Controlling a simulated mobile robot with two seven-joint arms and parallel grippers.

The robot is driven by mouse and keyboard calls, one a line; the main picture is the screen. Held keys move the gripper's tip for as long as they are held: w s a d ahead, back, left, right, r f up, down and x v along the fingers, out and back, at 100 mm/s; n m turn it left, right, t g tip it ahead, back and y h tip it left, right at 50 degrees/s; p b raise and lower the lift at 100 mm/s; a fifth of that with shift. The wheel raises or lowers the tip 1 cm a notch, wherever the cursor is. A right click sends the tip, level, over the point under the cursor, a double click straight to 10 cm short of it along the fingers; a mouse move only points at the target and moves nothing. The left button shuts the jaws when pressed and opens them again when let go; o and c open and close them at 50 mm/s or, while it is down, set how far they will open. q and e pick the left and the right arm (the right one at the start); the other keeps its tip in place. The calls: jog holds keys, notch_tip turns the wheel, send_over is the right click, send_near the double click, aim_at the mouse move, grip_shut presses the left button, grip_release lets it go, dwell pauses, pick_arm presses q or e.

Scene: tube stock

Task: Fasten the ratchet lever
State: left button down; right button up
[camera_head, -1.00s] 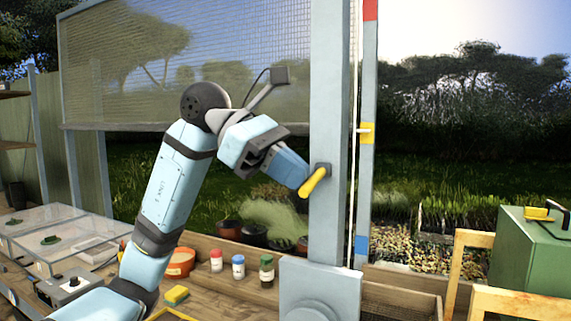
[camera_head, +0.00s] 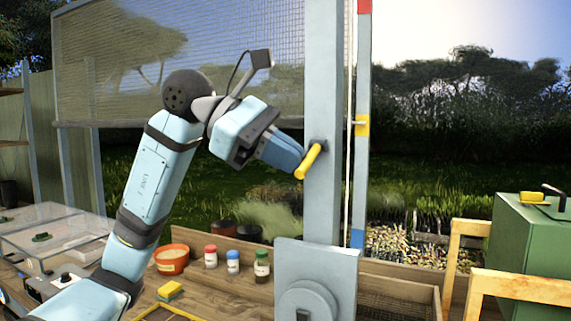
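The ratchet lever (camera_head: 308,161) is a short yellow handle on a dark pivot on the grey-blue post (camera_head: 322,80). It slants down and to the left from the pivot. My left gripper (camera_head: 297,156) reaches in from the left, with its blue fingers right beside or against the lever near the pivot. The fingers overlap in this view, so I cannot tell whether they are open or shut, or whether they grip the lever. My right gripper is not in view.
A cord (camera_head: 348,130) runs down beside the post. A strip with red, yellow and blue bands (camera_head: 362,90) stands just right of it. Small bottles (camera_head: 262,266), an orange pot (camera_head: 172,259) and a sponge (camera_head: 170,290) sit on the bench. A green box (camera_head: 535,250) stands at right.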

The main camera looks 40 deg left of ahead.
pick_arm(q)
jog(key=shift+w+f+m+t+b, duration=0.1)
jog(key=shift+f+m+t+b, duration=0.45)
jog(key=shift+b, duration=0.2)
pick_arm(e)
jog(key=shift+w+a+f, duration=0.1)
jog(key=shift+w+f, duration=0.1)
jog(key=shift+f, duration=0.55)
pick_arm(q)
jog(key=shift+r, duration=0.15)
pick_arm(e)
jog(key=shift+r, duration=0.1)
pick_arm(q)
jog(key=shift+r+p, duration=0.6)
jog(key=shift+r, duration=0.1)
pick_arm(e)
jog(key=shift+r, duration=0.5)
